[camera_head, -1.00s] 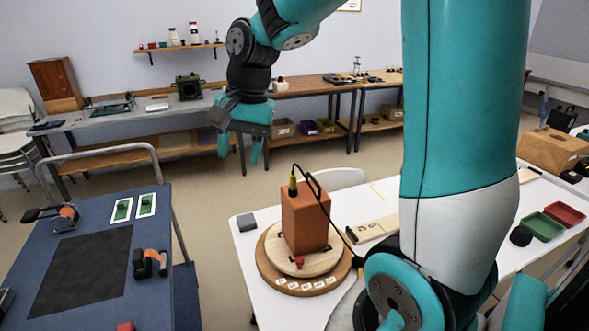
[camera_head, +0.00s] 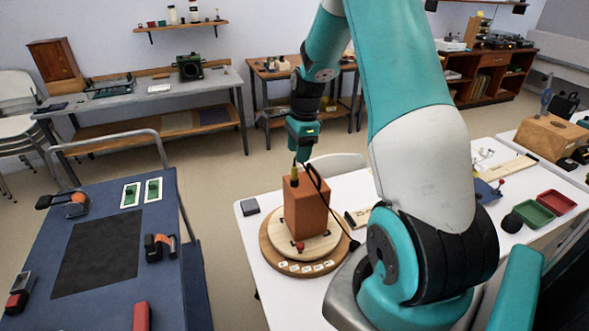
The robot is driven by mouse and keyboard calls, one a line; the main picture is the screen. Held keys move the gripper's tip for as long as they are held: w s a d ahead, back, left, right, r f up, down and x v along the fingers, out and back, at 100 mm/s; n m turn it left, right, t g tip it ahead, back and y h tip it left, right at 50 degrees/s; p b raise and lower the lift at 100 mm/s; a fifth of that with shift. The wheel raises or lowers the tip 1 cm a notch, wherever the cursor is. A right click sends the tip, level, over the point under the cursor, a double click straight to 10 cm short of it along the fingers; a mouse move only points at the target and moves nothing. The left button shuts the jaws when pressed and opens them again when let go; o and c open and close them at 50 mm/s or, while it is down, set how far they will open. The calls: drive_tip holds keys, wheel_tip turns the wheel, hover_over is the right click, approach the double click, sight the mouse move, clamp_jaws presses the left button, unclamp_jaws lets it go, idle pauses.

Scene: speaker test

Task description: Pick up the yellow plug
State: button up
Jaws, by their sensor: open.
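The yellow plug (camera_head: 294,175) stands upright in the top of a tall reddish-brown box (camera_head: 306,210). A black cable (camera_head: 322,190) arches from the top of the box and runs down its right side. My gripper (camera_head: 301,157) points down with its teal fingers just above the plug. It is open, with nothing visibly held. The fingers overlap in this view, so the gap between them and the plug is hard to judge.
The box stands on a round wooden base (camera_head: 273,253) with a red knob (camera_head: 300,246), on a white table (camera_head: 253,234). A dark block (camera_head: 249,206) lies at the table's left. A blue cart (camera_head: 55,220) stands to the left. Red (camera_head: 556,202) and green (camera_head: 533,214) trays lie at right.

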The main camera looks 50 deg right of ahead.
sight(295, 166)
drive_tip(key=shift+a+f+p, duration=0.25)
drive_tip(key=shift+f+p, duration=0.2)
drive_tip(key=shift+f, duration=0.5)
drive_tip(key=shift+a+f+p, duration=0.3)
drive_tip(key=shift+f+p, duration=0.2)
drive_tip(key=shift+f, duration=0.45)
drive_tip(key=shift+a+f+p, duration=0.25)
drive_tip(key=shift+f+p, duration=0.2)
drive_tip(key=shift+f, duration=0.5)
clamp_jaws()
